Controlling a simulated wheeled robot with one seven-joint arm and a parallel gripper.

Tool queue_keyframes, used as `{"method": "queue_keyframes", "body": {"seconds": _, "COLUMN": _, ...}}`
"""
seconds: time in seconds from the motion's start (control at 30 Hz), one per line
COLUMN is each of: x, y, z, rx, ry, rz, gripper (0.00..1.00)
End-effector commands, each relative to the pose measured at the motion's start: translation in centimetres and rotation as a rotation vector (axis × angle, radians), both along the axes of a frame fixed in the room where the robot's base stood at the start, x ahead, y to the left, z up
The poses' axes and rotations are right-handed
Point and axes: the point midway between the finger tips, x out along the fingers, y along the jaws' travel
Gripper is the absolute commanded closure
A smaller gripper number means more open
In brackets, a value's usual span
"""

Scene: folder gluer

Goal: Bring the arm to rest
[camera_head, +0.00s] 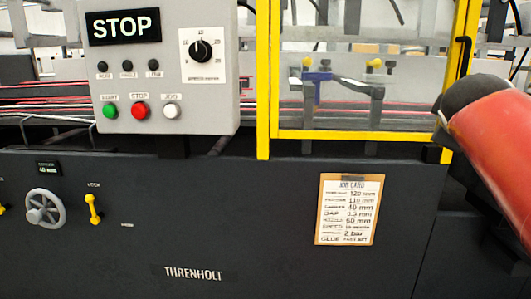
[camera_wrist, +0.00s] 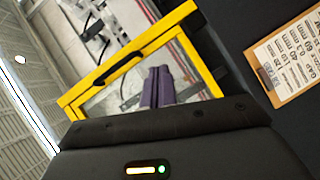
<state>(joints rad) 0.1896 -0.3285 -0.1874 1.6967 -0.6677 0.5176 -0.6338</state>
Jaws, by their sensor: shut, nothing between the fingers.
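My gripper (camera_wrist: 158,86) shows in the wrist view as two purple-grey fingers close together, shut with nothing between them. It points toward the yellow-framed clear guard (camera_wrist: 190,14) of the machine; I cannot tell the distance, but no contact shows. In the head view the gripper is out of sight. Only a red and dark part of my arm shows at the right edge, in front of the guard's right side. The guard (camera_head: 262,80) appears closed in the head view, with a black handle (camera_head: 463,55) on its right post.
The control panel (camera_head: 180,85) reads STOP, with a dial and green, red and white buttons. Below are a grey handwheel (camera_head: 45,208), a yellow latch lever (camera_head: 94,208) and a job card (camera_head: 347,209) on the dark machine front. The job card also shows in the wrist view (camera_wrist: 288,55).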

Motion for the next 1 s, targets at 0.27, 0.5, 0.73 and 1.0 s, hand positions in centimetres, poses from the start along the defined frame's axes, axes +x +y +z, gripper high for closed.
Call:
{"method": "queue_keyframes", "body": {"seconds": 0.27, "x": -5.2, "y": 12.7, "z": -17.0, "rx": 0.65, "ry": 0.1, "rz": 0.013, "gripper": 1.0}}
{"method": "queue_keyframes", "body": {"seconds": 0.5, "x": -12.4, "y": 21.0, "z": -28.4, "rx": 1.028, "ry": 0.264, "rz": -0.105, "gripper": 1.0}}
{"method": "queue_keyframes", "body": {"seconds": 0.73, "x": -16.1, "y": 23.9, "z": -32.8, "rx": 1.16, "ry": 0.344, "rz": -0.19, "gripper": 1.0}}
{"method": "queue_keyframes", "body": {"seconds": 1.0, "x": -16.2, "y": 24.1, "z": -33.0, "rx": 1.168, "ry": 0.348, "rz": -0.196, "gripper": 1.0}}
